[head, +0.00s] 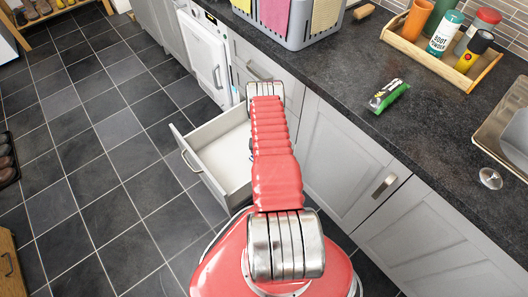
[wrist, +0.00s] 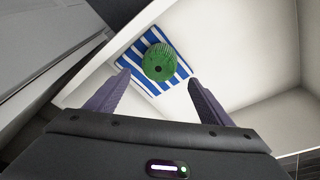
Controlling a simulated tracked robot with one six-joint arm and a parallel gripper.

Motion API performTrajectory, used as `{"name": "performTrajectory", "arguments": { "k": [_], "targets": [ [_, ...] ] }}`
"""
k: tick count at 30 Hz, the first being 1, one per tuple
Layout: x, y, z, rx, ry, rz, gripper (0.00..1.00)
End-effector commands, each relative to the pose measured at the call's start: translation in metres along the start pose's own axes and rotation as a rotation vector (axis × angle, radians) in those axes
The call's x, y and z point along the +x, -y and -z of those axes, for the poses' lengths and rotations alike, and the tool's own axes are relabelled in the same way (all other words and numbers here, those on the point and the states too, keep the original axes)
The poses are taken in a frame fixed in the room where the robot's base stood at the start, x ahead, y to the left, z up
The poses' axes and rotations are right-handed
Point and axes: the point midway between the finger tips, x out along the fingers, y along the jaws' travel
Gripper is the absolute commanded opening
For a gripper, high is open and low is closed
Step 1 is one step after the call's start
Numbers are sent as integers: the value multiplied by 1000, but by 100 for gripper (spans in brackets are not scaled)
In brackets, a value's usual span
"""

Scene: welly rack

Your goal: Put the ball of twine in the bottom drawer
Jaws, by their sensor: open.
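The green ball of twine (wrist: 160,62) shows in the wrist view, lying on a blue-and-white striped cloth (wrist: 127,60) on the floor of the open drawer. The white drawer (wrist: 245,65) also shows in the head view, pulled out low in the cabinet front (head: 184,148). My gripper (wrist: 158,77) is open over the drawer. Its two dark fingers stand apart on either side of the view below the ball, with nothing between them and no visible contact. In the head view my arm hides the gripper, the ball and the cloth.
The dark worktop (head: 345,75) holds a grey basket (head: 295,37), a green packet (head: 388,96) and a wooden tray (head: 412,50) of bottles. Drawer walls surround the gripper's working space. The tiled floor (head: 90,150) left of the drawer is clear.

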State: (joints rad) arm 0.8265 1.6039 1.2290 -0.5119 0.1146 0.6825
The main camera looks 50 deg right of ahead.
Motion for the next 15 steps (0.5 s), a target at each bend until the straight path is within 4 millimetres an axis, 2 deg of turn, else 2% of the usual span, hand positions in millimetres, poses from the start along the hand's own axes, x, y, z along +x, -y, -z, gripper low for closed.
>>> {"name": "performTrajectory", "arguments": {
  "k": [6, 15],
  "targets": [
    [-20, 0, 1, 0, -1, 0, 74],
    [-25, 0, 0, 0, 0, 0, 74]
  ]
}}
